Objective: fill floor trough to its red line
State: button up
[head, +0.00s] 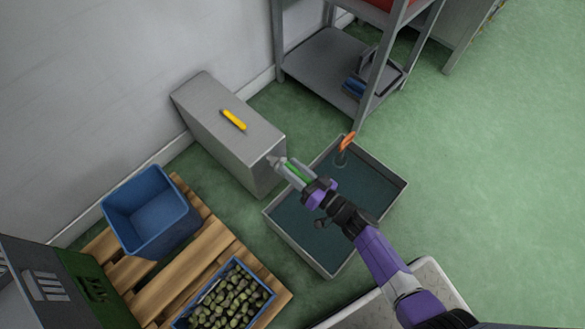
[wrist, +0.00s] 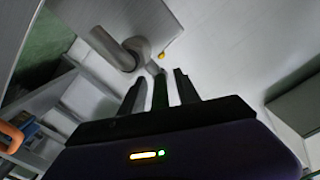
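The floor trough (head: 385,203) is a grey rectangular tub holding dark teal water. A red line cannot be made out on it. An orange spout-like piece (head: 347,141) is at its far edge, with a ripple ring on the water below. My gripper (head: 277,162) is over the trough's left side, near the end of a grey box (head: 215,122). In the wrist view its two fingers (wrist: 158,82) stand apart. A grey pipe (wrist: 122,48) with a rounded end lies beyond the fingertips.
A blue bin (head: 150,212) and an olive crate (head: 268,293) stand on a wooden pallet (head: 215,243) at lower left. A metal shelf (head: 325,62) stands behind. Floor (head: 500,160) to the right is clear.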

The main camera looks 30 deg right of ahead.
jog(key=shift+c, duration=0.5)
grip_shut()
dwell(0.8)
